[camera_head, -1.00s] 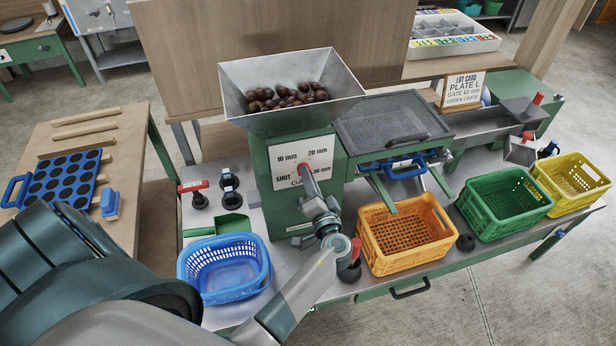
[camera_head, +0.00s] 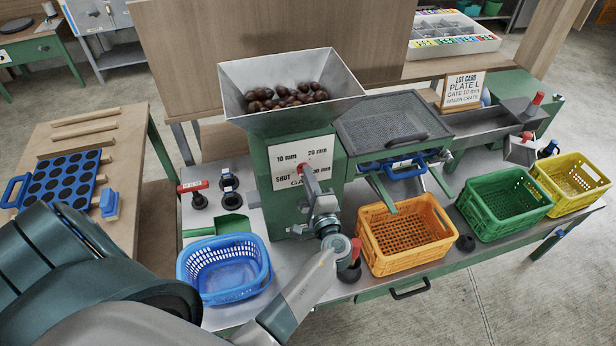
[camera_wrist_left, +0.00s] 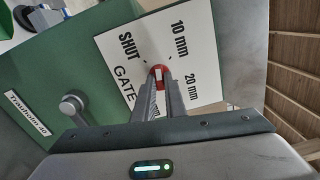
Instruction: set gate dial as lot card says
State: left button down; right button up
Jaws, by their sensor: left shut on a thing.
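The gate dial is a red knob (camera_wrist_left: 158,70) with a white mark, on a white plate (camera_wrist_left: 125,45) lettered SHUT, 10 mm, 20 mm and GATE. The plate (camera_head: 318,152) is on the front of the green hopper machine (camera_head: 266,190). My left gripper (camera_wrist_left: 160,82) is shut on the knob, its fingers either side of it; it also shows in the head view (camera_head: 309,174). The fingers hide part of the dial, and I cannot tell exactly which setting its mark points to. The lot card (camera_head: 463,90) reads PLATE L, GATE 10 mm, GREEN CRATE. My right gripper is not in view.
Chestnuts (camera_head: 285,96) lie in the hopper (camera_head: 235,80). A blue basket (camera_head: 225,290), an orange crate (camera_head: 400,262), a green crate (camera_head: 500,225) and a yellow crate (camera_head: 565,205) stand along the bench. My left arm passes close to the blue basket.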

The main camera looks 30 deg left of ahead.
pick_arm(q)
jog(key=m+p, duration=0.2)
jog(key=m, duration=0.5)
jog(key=shift+a+m+p, duration=0.1)
jog(key=shift+m+p, duration=0.2)
jog(key=shift+m, duration=0.1)
dwell(0.3)
jog(key=c, duration=1.8)
grip_release()
jog(key=shift+f, duration=0.1)
